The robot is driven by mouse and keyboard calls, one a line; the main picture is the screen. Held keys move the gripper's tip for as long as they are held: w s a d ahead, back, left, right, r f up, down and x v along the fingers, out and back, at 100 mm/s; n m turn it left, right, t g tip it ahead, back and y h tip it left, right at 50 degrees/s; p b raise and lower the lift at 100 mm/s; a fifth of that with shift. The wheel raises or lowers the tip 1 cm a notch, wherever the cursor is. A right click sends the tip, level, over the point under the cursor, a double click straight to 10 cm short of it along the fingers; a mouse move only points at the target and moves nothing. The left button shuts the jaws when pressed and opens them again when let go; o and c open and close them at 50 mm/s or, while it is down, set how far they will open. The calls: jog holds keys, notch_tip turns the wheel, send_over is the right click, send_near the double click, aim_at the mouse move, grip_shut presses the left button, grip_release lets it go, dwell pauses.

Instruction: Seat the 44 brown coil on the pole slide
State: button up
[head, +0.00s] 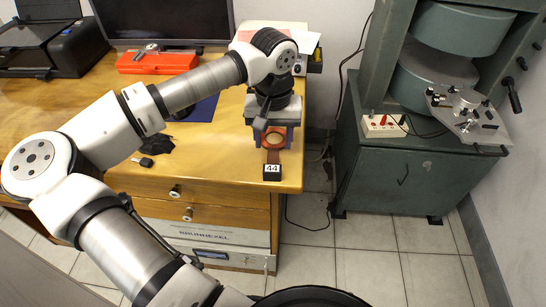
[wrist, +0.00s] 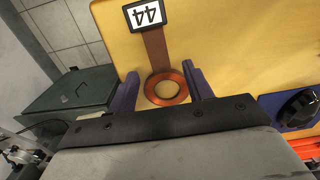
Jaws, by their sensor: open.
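The 44 brown coil (wrist: 181,95) is an orange-brown ring lying on the wooden desk, with a flat brown strip leading to a black-framed tag reading 44 (wrist: 145,15). In the head view the coil (head: 273,149) and tag (head: 272,172) are near the desk's front right corner. My gripper (wrist: 160,75) is open, its two blue fingers on either side of the ring with a gap on each side. In the head view my gripper (head: 274,142) points down over the coil. A grey metal plate with a central round post (head: 466,108), seemingly the pole slide, sticks out from the green magnet.
The green magnet (head: 430,75) stands on a green cabinet (head: 400,170) right of the desk (head: 215,150), across a floor gap. A white box with red terminals (head: 383,127) sits on the cabinet. A red case (head: 157,62), monitor and printer are at the back left.

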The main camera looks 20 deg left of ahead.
aim_at(274, 154)
jog(key=shift+f, duration=1.35)
jog(key=shift+f, duration=0.15)
jog(key=shift+b, duration=0.3)
jog(key=c, duration=1.1)
